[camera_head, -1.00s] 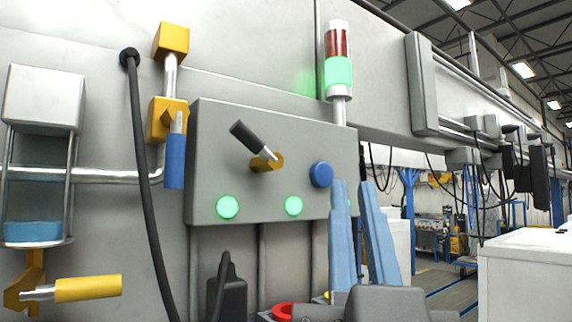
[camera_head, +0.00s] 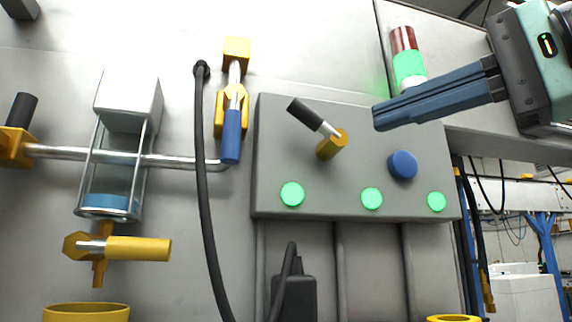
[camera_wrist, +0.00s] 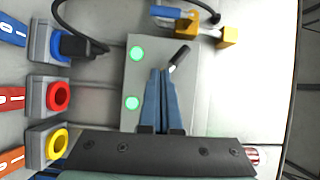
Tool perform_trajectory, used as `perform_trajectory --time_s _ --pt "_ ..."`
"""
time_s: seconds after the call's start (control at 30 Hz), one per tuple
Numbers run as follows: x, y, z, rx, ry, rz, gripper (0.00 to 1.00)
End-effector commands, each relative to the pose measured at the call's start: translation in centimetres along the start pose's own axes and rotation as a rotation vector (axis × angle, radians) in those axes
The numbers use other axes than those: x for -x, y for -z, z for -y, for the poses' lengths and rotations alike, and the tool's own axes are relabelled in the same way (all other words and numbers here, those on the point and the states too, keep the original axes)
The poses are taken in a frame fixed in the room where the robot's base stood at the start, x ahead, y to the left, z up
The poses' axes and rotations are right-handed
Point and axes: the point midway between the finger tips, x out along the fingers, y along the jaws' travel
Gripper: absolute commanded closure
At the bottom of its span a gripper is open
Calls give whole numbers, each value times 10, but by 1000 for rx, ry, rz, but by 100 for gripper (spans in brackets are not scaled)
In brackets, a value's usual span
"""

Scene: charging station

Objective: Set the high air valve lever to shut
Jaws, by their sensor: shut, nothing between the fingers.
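A blue-handled lever (camera_head: 232,135) hangs straight down from a yellow valve on the upper pipe; it also shows at the top of the wrist view (camera_wrist: 172,12). A yellow-handled lever (camera_head: 138,248) lies horizontal under the filter bowl. A black-handled lever (camera_head: 20,110) sits on a yellow valve at the far left. No label shows which is the high air valve. My gripper (camera_head: 380,118) is shut and empty, in front of the grey panel's right part, its fingers pointing left, apart from the blue lever. In the wrist view my gripper (camera_wrist: 160,72) points toward the panel's black lever (camera_wrist: 180,58).
The grey panel (camera_head: 270,145) carries a black lever (camera_head: 308,115), a blue button (camera_head: 402,165) and green lamps. A black cable (camera_head: 205,190) hangs just left of the blue lever. A signal tower (camera_head: 408,65) stands behind my fingers. Red (camera_wrist: 58,95) and yellow (camera_wrist: 57,143) sockets show in the wrist view.

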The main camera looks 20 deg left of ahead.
Motion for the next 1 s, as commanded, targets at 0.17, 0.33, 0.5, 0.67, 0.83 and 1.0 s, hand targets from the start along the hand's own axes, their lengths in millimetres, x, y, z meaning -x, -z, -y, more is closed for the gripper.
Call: perform_trajectory --time_s 0.17,0.33,0.5,0.67,0.83,1.0 --pt "2 -15 4 -39 -20 56 100" --pt "-20 -16 6 -38 -20 59 100" --pt "-56 -18 6 -38 -21 58 100" --pt "-91 -20 6 -38 -21 56 100" --pt "-109 -35 4 -34 -19 55 100" --pt "-119 -46 4 -35 -19 53 100"
